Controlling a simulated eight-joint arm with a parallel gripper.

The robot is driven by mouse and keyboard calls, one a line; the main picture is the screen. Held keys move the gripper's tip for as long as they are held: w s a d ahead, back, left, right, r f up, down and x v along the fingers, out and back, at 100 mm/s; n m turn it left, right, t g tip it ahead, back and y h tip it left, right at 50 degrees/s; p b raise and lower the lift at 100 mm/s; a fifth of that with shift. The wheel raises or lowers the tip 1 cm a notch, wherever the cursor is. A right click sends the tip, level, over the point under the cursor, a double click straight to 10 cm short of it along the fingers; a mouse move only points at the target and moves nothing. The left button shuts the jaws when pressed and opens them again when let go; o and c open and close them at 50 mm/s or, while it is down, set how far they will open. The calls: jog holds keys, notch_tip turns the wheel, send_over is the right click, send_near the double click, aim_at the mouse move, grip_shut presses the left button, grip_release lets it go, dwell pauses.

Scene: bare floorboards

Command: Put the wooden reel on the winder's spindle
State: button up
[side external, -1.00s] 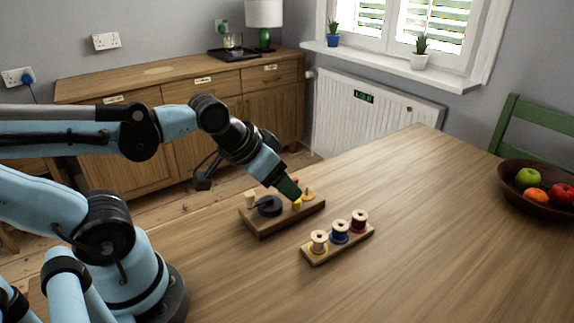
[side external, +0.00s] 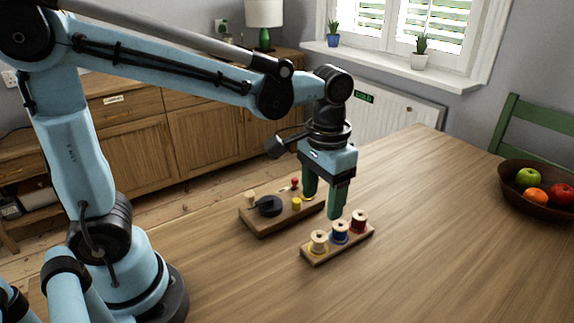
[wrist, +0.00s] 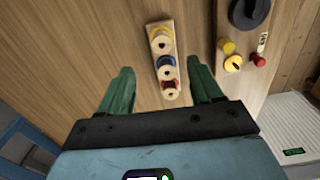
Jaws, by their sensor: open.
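Three wooden reels stand in a row on a small wooden rack (side external: 322,258): one with yellow thread (side external: 318,241), one with blue thread (side external: 340,231) and one with red thread (side external: 359,221). The wrist view also shows the yellow reel (wrist: 161,42), the blue reel (wrist: 166,68) and the red reel (wrist: 170,90). The winder (side external: 262,228) is a wooden base with a black disc, a red knob and yellow parts; my finger partly hides its right end. My gripper (side external: 322,203) points down, open and empty, above and behind the reels. In the wrist view its fingers (wrist: 160,67) flank the row.
A bowl of fruit (side external: 537,202) stands at the table's right side, by a green chair (side external: 540,125). The table right of the rack is bare. A sideboard with a lamp (side external: 264,20) and a radiator (side external: 410,115) stand beyond the table.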

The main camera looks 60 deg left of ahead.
aim_at(319, 236)
jog(key=shift+w+a+f, duration=0.1)
jog(key=shift+w+f, duration=0.05)
jog(key=shift+f, duration=5.55)
jog(key=c, duration=1.1)
jog(key=shift+r, duration=0.15)
